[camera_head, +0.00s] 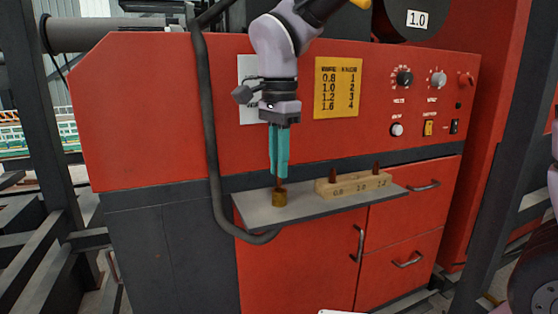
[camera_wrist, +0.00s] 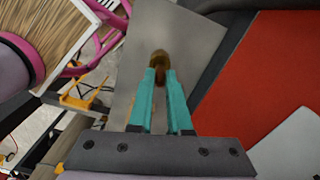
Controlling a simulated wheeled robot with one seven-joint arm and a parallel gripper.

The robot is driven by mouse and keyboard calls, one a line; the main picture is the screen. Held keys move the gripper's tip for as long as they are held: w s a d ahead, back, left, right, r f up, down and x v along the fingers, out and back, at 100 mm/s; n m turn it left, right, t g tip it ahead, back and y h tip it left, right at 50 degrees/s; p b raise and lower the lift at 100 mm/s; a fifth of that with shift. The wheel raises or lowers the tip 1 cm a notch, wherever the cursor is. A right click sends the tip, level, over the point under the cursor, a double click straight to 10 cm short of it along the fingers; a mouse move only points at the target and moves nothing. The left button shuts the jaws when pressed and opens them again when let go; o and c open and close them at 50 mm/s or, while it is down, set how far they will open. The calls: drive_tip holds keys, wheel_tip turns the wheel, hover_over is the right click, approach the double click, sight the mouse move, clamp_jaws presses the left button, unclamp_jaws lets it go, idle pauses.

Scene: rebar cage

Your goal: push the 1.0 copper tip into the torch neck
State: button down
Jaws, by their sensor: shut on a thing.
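My gripper (camera_head: 279,177), with two teal fingers, points down over the grey shelf (camera_head: 303,206) on the red machine. It is shut on the 1.0 copper tip (camera_head: 279,184), mostly hidden between the fingers. The torch neck (camera_head: 279,199) is a short brass cylinder standing upright on the shelf, directly under the tip. The tip's lower end meets or nearly meets the top of the neck; I cannot tell how deep it sits. In the wrist view the copper tip (camera_wrist: 160,76) shows between the fingertips, with the brass neck (camera_wrist: 158,57) just beyond it.
A wooden rack (camera_head: 352,187) marked 0.8, 1.0 and 1.2 stands to the right on the shelf. Tips stand at its 0.8 and 1.2 places; the 1.0 place looks empty. A dark hose (camera_head: 208,130) hangs left of the shelf. The shelf's front edge is close to the neck.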

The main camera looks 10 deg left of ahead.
drive_tip(key=shift+f, duration=1.4)
drive_tip(key=c, duration=0.8)
unclamp_jaws()
drive_tip(key=shift+o, duration=0.2)
drive_tip(key=shift+r, duration=0.1)
wheel_tip(320, 180, up, 11)
drive_tip(key=shift+f, duration=0.15)
drive_tip(key=w+d+r+n+t+y, duration=0.1)
drive_tip(key=d+n+t, duration=0.3)
drive_tip(key=d, duration=3)
drive_tip(key=t+y, duration=0.1)
drive_tip(key=t, duration=0.2)
drive_tip(key=shift+r, duration=0.4)
